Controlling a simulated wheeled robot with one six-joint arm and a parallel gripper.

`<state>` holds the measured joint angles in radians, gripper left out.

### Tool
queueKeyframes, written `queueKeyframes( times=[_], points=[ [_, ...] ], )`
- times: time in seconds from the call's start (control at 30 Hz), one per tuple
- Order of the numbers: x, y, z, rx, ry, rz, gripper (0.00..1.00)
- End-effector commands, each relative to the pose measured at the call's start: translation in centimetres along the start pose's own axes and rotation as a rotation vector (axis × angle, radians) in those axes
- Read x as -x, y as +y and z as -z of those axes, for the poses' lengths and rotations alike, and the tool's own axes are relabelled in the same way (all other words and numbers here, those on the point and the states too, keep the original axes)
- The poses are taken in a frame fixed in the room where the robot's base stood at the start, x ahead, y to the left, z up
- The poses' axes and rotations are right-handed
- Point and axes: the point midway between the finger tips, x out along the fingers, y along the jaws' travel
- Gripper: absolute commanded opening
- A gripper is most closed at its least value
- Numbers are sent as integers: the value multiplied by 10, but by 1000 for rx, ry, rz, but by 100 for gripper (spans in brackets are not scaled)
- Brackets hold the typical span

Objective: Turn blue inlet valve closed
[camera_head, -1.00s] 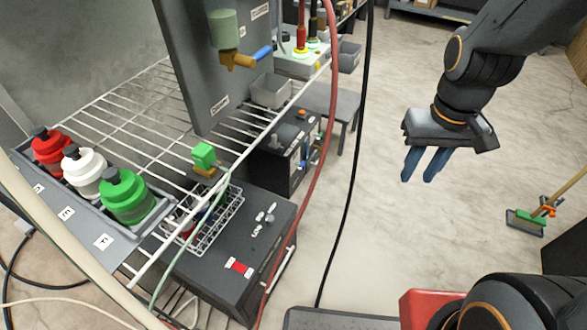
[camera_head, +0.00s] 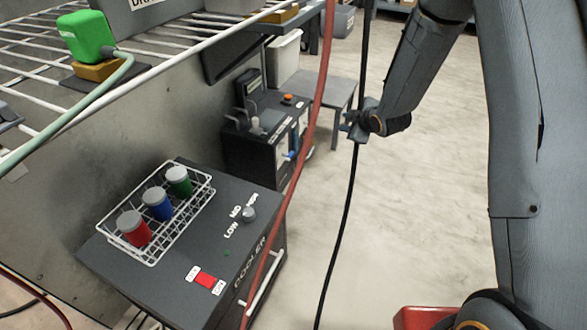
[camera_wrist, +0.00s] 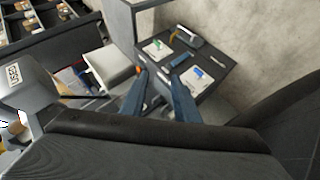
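A blue valve handle (camera_head: 290,155) is on the front of a black box unit (camera_head: 247,150) in the head view. In the wrist view the blue handle (camera_wrist: 197,72) sits on a white plate, and a green handle (camera_wrist: 157,44) is on another plate. My gripper (camera_wrist: 159,76) is open and empty, its two blue fingers apart and pointing toward the unit's front. The blue handle is beyond and right of the fingertips there, not between them. In the head view my gripper (camera_head: 350,125) is right of the unit, fingers mostly hidden. The handle's exact angle is too small to tell.
A cooler (camera_head: 178,270) with a wire basket (camera_head: 157,253) of capped bottles stands in front left. A red hose (camera_head: 303,150) and black cable (camera_head: 345,210) hang near the unit. A grey table (camera_head: 330,87) stands behind.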

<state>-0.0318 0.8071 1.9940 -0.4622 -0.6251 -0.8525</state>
Motion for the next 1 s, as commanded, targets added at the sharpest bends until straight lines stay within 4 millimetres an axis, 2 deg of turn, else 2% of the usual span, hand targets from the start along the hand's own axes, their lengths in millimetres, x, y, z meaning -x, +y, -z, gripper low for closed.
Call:
queueKeyframes(
  times=[0.03, 0.2, 0.4, 0.5, 0.6, 0.73, 0.87, 1.0],
  points=[
    [-33, -17, -6, 50, 40, -17, 28],
    [-105, -50, -3, 231, 190, -107, 28],
    [-175, -102, -1, 421, 363, -234, 28],
    [-202, -130, -1, 501, 442, -303, 28],
    [-221, -155, -1, 565, 509, -369, 28],
    [-235, -178, -1, 620, 571, -437, 28],
    [-241, -190, -1, 647, 603, -476, 28],
    [-247, -191, 5, 657, 614, -489, 28]
  ],
)
